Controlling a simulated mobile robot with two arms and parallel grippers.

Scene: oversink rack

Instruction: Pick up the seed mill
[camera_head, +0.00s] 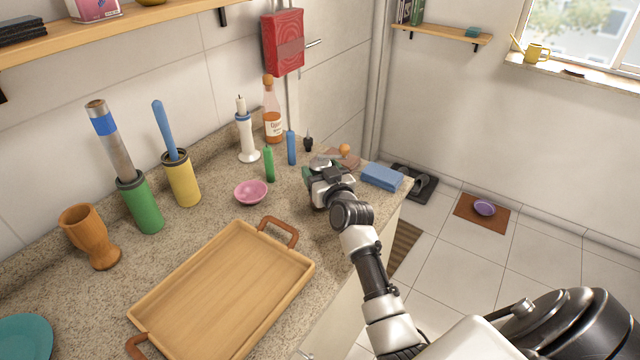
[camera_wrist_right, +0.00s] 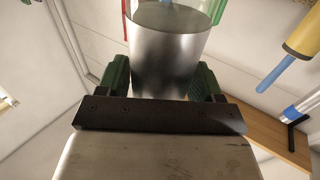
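The seed mill (camera_wrist_right: 165,62) shows in the right wrist view as a shiny metal cylinder with a clear part at the picture's top. My right gripper (camera_wrist_right: 160,85) has its green fingers on both sides of the cylinder, seemingly touching it. In the head view the right gripper (camera_head: 320,172) is at the far right part of the counter and covers most of the mill. A metal part of the mill (camera_head: 322,161) shows beyond it. I cannot tell whether the mill rests on the counter. My left gripper is not in view.
Close by are a green bottle-shaped item (camera_head: 269,165), a blue one (camera_head: 291,148), a small dark item (camera_head: 308,141), a blue folded cloth (camera_head: 382,177) and a pink bowl (camera_head: 251,192). A wooden tray (camera_head: 142,317) fills the front counter. A red box (camera_head: 283,43) hangs on the wall.

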